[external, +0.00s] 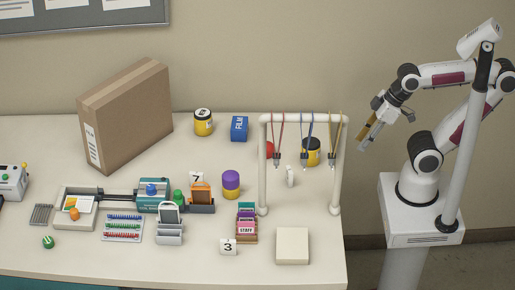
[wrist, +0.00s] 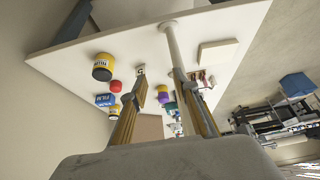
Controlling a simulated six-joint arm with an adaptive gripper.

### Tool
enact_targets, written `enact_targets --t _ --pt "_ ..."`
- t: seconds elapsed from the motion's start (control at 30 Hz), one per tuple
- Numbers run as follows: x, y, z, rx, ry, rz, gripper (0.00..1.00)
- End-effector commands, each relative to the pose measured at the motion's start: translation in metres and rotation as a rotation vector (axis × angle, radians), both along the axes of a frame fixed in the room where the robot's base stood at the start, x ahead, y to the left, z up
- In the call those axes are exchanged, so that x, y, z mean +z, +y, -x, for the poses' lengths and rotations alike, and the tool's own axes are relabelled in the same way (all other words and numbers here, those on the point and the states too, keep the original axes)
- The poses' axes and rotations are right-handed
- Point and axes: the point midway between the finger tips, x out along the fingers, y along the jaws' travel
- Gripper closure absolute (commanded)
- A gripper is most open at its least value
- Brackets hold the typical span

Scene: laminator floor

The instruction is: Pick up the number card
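White number cards stand on the table. One marked 7 (external: 197,178) is behind the orange holder, and one marked 3 (external: 228,246) is near the front edge. A small white upright piece (external: 290,177) under the hanging frame shows no readable face there. A small white card with a dark mark (wrist: 140,70) shows in the wrist view, its number too small to read surely. My gripper (external: 369,138) is raised to the right of the table, away from every card. In the wrist view my gripper (wrist: 160,84) has its fingers apart with nothing held.
A white frame (external: 264,165) with hanging coloured cords stands at the table's right. A cardboard box (external: 130,115), yellow-black jars (external: 203,122), a blue FILM box (external: 239,128) and a STAFF card holder (external: 246,228) stand around. A pale square block (external: 292,245) lies front right.

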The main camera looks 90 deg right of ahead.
Motion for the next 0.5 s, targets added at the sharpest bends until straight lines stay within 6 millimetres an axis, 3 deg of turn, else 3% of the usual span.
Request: enact_targets --t 0.27,0.5 --pt "0.001 -0.005 -0.013 -0.070 0.007 -0.025 0.70" --pt "0.001 -0.018 -0.043 -0.237 0.020 -0.086 0.70"
